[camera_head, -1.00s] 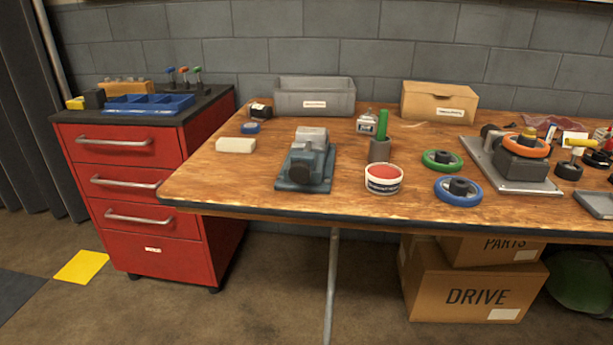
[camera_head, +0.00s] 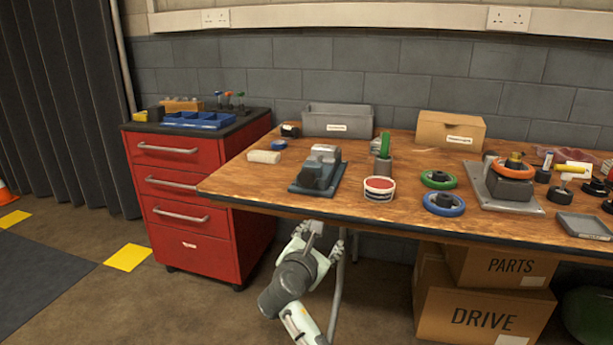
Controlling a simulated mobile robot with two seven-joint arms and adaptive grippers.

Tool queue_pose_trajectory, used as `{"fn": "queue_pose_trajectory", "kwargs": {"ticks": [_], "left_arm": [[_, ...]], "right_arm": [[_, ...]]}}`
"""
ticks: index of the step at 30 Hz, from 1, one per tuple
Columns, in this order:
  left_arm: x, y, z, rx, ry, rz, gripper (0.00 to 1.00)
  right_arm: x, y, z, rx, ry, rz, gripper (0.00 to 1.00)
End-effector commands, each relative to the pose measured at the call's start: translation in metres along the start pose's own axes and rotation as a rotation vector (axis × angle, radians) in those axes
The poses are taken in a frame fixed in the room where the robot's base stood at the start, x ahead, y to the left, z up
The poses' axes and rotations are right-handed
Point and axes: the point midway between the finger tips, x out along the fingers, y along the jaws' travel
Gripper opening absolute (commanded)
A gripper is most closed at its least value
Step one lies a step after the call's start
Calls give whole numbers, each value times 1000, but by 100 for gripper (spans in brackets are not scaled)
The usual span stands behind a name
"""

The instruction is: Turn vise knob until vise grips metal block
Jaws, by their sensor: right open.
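The vise (camera_head: 318,171) is a blue-grey block on a flat base near the front left of the wooden workbench. Its dark round knob (camera_head: 309,178) faces the front. A grey metal block (camera_head: 325,152) shows at the top of the vise; whether the jaws touch it cannot be told. My right gripper (camera_head: 322,238) is in front of the bench, below its front edge and under the vise, apart from both. It is open and looks empty. My left gripper is out of the picture.
The bench's front edge (camera_head: 400,228) lies between my right gripper and the vise. A white block (camera_head: 264,157) lies left of the vise, a red-topped tub (camera_head: 379,188) right of it. A red drawer cabinet (camera_head: 190,200) stands at the left. Cardboard boxes (camera_head: 485,305) are under the bench.

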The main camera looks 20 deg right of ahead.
Motion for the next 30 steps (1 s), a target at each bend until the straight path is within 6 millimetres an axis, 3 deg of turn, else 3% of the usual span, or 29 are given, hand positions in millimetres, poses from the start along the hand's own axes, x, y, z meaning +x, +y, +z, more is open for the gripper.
{"fn": "queue_pose_trajectory", "kwargs": {"ticks": [1,3,7,11,21,30], "left_arm": [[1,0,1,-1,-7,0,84],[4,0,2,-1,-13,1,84],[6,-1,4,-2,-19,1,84],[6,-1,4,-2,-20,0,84],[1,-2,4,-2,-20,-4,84],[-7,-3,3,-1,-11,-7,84]], "right_arm": [[2,34,17,-132,-64,37,58],[1,65,33,-288,-138,64,58],[0,96,50,-454,-222,83,58],[10,104,56,-492,-242,85,58],[60,110,66,-487,-239,83,58],[73,111,69,-485,-236,84,58]]}}
